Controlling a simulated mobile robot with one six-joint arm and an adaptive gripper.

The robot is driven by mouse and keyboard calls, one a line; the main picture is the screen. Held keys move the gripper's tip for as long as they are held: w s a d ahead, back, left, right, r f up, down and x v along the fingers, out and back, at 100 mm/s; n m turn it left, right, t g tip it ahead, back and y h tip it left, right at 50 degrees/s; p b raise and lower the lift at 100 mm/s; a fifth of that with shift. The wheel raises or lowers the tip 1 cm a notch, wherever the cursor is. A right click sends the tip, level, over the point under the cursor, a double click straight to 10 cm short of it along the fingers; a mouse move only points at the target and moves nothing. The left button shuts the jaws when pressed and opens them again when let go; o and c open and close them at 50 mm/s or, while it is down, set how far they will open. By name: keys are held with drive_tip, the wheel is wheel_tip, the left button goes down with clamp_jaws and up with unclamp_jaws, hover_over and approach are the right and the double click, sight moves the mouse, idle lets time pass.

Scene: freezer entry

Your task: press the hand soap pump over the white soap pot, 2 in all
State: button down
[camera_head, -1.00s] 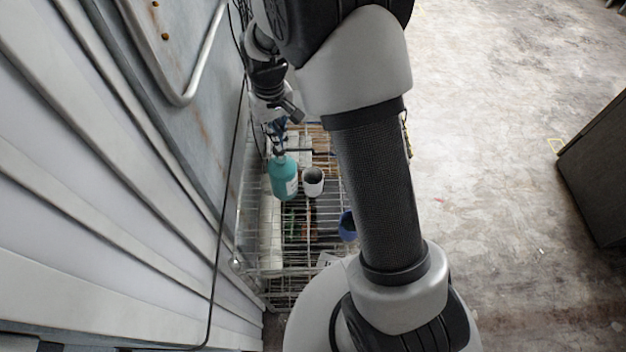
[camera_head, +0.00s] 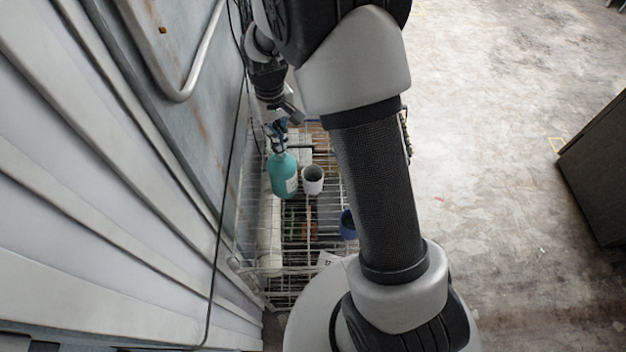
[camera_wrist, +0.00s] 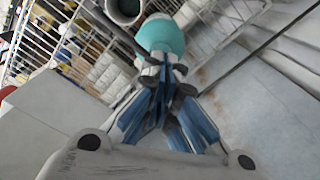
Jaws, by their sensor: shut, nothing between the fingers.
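The teal hand soap bottle (camera_head: 284,178) stands upright on a wire rack, and its body also shows in the wrist view (camera_wrist: 161,34). The white soap pot (camera_head: 313,175) stands just to its right, with its open dark mouth facing up; it is partly cut off at the top of the wrist view (camera_wrist: 124,10). My gripper (camera_head: 278,142) is shut and empty, at the top of the bottle. In the wrist view its blue fingers (camera_wrist: 163,72) are together at the pump head, which they mostly hide. I cannot tell whether the pump is pressed down.
A blue cup (camera_head: 348,224) stands on the rack nearer to me, partly behind my arm. The wire rack (camera_head: 268,236) has raised wire sides. A corrugated wall (camera_head: 110,200) is close on the left. Open floor (camera_head: 500,180) lies to the right.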

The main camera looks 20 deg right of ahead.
drive_tip(key=shift+f+b, duration=0.65)
drive_tip(key=shift+f, duration=0.4)
drive_tip(key=shift+r, duration=0.1)
drive_tip(key=shift+r+p, duration=1.25)
drive_tip(key=shift+r, duration=0.5)
drive_tip(key=shift+r, duration=0.15)
wheel_tip(320, 180, up, 6)
drive_tip(key=p, duration=0.4)
